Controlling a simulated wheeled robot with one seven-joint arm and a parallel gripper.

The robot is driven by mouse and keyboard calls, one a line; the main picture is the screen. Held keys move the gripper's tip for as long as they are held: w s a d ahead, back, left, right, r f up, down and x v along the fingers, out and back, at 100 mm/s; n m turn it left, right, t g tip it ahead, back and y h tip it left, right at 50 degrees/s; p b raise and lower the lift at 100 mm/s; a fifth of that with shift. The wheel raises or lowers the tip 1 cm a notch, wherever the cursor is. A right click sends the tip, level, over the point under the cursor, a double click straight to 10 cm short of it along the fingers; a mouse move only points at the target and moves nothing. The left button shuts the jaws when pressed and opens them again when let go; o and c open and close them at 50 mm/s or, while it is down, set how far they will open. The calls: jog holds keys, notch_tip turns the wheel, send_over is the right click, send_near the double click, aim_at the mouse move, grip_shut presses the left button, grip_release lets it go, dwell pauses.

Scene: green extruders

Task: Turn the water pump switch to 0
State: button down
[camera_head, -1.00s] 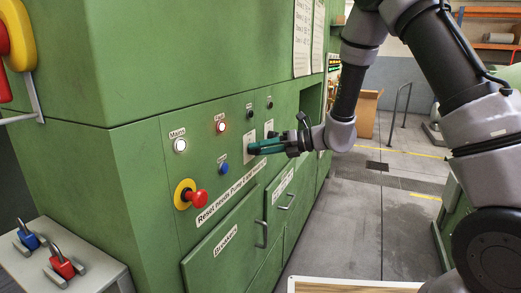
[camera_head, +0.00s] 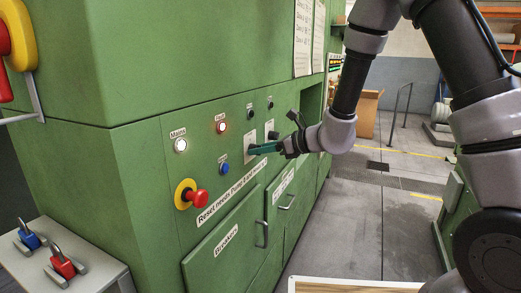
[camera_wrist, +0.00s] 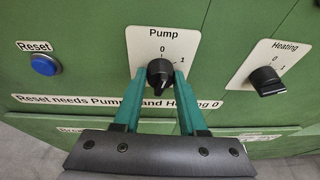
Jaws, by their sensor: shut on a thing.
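The water pump switch is a black knob (camera_wrist: 160,72) on a white plate marked "Pump" (camera_wrist: 185,38), with 0 above it and 1 to its upper right. In the wrist view the knob's grip stands roughly upright, in line with the 0. My gripper (camera_wrist: 161,80) has its green fingers closed on the knob's two sides. In the head view my gripper (camera_head: 262,149) reaches the panel from the right, and its fingers hide the pump knob.
The heating switch (camera_wrist: 265,81) is right of the pump switch, and the blue reset button (camera_wrist: 45,64) is left. A red emergency stop (camera_head: 196,199) protrudes at the panel's lower left. The floor to the right is open.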

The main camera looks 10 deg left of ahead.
jog(key=shift+n+t, duration=0.4)
jog(key=shift+n, duration=0.4)
jog(key=shift+c, duration=2.3)
grip_release()
jog(key=v, duration=1.1)
jog(key=shift+s+a, duration=0.1)
jog(key=shift+a, duration=0.05)
